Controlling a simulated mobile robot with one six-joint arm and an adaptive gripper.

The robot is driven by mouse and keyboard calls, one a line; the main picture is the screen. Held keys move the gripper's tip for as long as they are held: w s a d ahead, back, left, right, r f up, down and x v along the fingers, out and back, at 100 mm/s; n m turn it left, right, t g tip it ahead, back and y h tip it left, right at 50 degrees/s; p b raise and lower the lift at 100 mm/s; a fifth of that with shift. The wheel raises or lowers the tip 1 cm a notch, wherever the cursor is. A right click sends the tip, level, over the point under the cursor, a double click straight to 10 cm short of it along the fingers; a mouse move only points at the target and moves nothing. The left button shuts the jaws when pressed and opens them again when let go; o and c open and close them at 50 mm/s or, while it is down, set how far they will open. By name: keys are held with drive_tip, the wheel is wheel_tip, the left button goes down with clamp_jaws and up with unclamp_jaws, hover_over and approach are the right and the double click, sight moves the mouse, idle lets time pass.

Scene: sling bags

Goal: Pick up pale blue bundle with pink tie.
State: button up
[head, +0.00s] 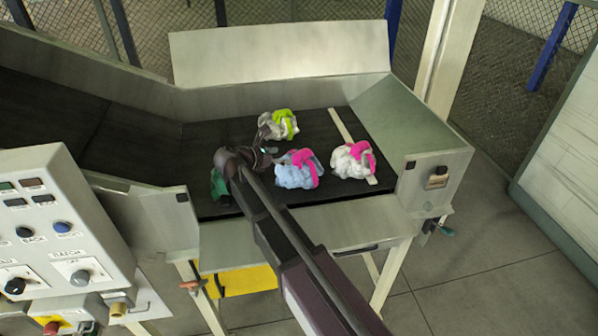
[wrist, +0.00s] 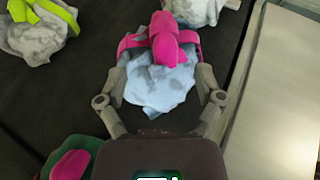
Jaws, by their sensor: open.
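The pale blue bundle with a pink tie (head: 294,176) lies on the dark conveyor belt, right of my gripper in the head view. In the wrist view the pale blue bundle (wrist: 160,82) sits between the two spread fingers of my gripper (wrist: 162,80), with its pink tie towards the top. My gripper (head: 268,150) is open and its fingers stand on either side of the bundle in the wrist view. I cannot tell whether the fingers touch it. In the head view my arm hides part of the belt beside it.
A white bundle with a pink tie (head: 352,161) lies close on the right. A grey-white bundle with a lime tie (head: 279,124) lies behind. A dark green bundle (head: 218,184) is partly hidden by my arm. Metal side walls (head: 420,125) bound the belt.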

sight(296, 154)
drive_tip(key=shift+b+x, duration=0.3)
drive_tip(key=shift+x, duration=1.05)
drive_tip(key=shift+d+b+x, duration=0.2)
drive_tip(key=shift+b+x, duration=0.6)
drive_tip(key=shift+x, duration=1.75)
drive_tip(key=shift+s+d+r, duration=0.1)
drive_tip(key=shift+r, duration=0.1)
clamp_jaws()
